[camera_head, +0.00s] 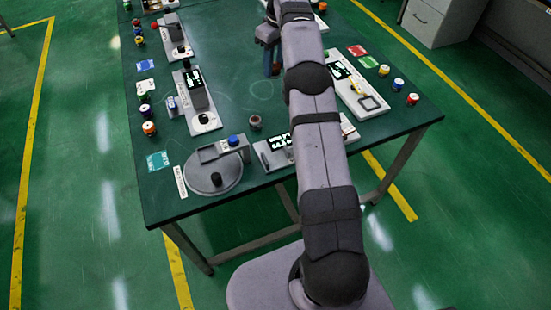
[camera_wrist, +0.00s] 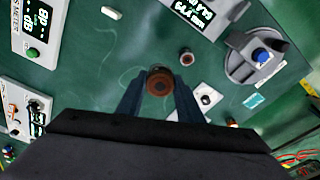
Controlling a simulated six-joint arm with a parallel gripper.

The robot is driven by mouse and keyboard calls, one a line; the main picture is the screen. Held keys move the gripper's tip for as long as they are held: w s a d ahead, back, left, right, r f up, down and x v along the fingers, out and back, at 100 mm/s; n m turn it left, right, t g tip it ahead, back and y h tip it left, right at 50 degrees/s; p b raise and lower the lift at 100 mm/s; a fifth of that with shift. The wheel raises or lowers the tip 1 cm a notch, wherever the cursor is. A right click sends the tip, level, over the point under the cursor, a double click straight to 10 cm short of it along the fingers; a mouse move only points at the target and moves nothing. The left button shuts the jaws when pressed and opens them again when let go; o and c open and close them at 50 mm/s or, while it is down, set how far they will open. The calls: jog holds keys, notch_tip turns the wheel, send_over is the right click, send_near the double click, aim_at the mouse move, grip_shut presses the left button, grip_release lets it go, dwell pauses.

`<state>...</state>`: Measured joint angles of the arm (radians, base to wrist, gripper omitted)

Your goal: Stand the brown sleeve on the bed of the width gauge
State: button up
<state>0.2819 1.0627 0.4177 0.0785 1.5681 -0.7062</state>
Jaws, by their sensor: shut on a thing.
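My gripper (camera_wrist: 160,90) is shut on the brown sleeve (camera_wrist: 160,82), a short brown ring with a dark centre seen end-on between the blue-grey fingers. In the head view my gripper (camera_head: 271,62) is over the far middle of the table, partly behind my arm. I cannot tell which instrument is the width gauge, since labels are too small. Candidates are a display unit with a dark slab and black knob (camera_head: 197,100), a white display unit with a square frame (camera_head: 358,88), and a display unit partly behind my arm (camera_head: 274,152).
A small dark reddish cylinder (camera_head: 255,122) stands alone on the green table (camera_head: 225,80); it shows in the wrist view (camera_wrist: 187,58). A round-plate device (camera_head: 213,175) with a blue knob sits at the near edge. Coloured spools and cards line both sides. The table middle is mostly clear.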

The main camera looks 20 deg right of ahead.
jog(key=shift+s+a+r, duration=0.6)
jog(key=shift+s+r, duration=0.2)
jog(key=shift+r, duration=0.15)
jog(key=s+a, duration=0.2)
jog(key=s, duration=0.2)
jog(key=n, duration=1)
send_over(275, 160)
notch_tip(275, 160, down, 8)
jog(key=shift+d+f+n+g+y, duration=0.15)
jog(key=shift+n+g, duration=0.15)
jog(key=shift+n, duration=1.1)
jog(key=shift+f+n+g+y, duration=0.1)
jog(key=shift+f+n+g, duration=0.15)
jog(key=shift+n, duration=1.15)
jog(key=shift+d+f+n+g+y, duration=0.1)
jog(key=shift+n+g, duration=0.25)
jog(key=shift+n, duration=1.05)
jog(key=shift+f+p, duration=1.45)
jog(key=shift+f, duration=3.55)
